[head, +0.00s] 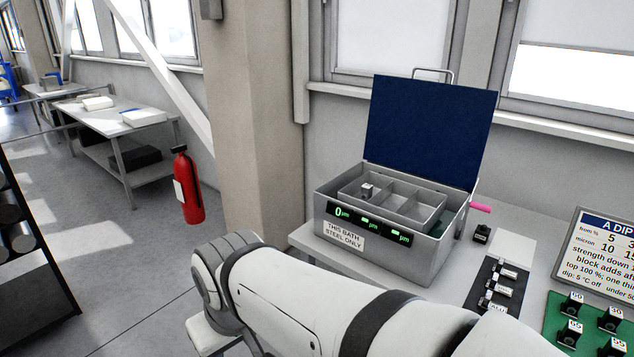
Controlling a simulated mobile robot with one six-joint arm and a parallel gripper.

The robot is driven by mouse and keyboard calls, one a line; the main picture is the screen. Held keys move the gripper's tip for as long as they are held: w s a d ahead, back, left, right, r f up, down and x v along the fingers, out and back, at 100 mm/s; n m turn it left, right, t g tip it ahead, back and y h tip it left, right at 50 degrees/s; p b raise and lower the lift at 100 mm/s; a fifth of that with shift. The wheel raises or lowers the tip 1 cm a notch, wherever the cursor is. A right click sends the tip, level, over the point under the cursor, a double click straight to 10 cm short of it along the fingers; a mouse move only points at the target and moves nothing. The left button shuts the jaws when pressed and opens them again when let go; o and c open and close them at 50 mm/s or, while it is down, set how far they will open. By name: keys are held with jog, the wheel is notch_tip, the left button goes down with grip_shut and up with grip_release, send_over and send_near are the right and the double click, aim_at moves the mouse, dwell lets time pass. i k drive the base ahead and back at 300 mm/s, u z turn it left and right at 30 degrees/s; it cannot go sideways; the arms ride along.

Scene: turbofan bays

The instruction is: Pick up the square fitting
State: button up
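A small metallic fitting (366,190) with a dark opening sits in the left compartment of the tray inside the open grey bath box. Several small silver fittings (504,287) stand in a row on a black strip on the table, right of the box. They are too small to tell which fitting is square. My arm crosses the lower foreground and bends down at the left. My gripper is not in view, and my arm hides part of the table front.
The bath box (340,240) has a raised blue lid (428,130), a pink-tipped handle (480,207) and a display reading 0. A small black block (481,233) stands beside it. A green mat (555,318) holds numbered black blocks before a sign (600,250). A fire extinguisher (187,187) is left.

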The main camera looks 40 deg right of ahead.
aim_at(367, 189)
jog(key=z, duration=0.65)
jog(key=i, duration=1.3)
jog(key=z, duration=1.2)
jog(key=i, duration=0.45)
jog(key=k, duration=0.75)
jog(key=z, duration=0.25)
jog(key=i, duration=0.75)
jog(key=u, duration=0.05)
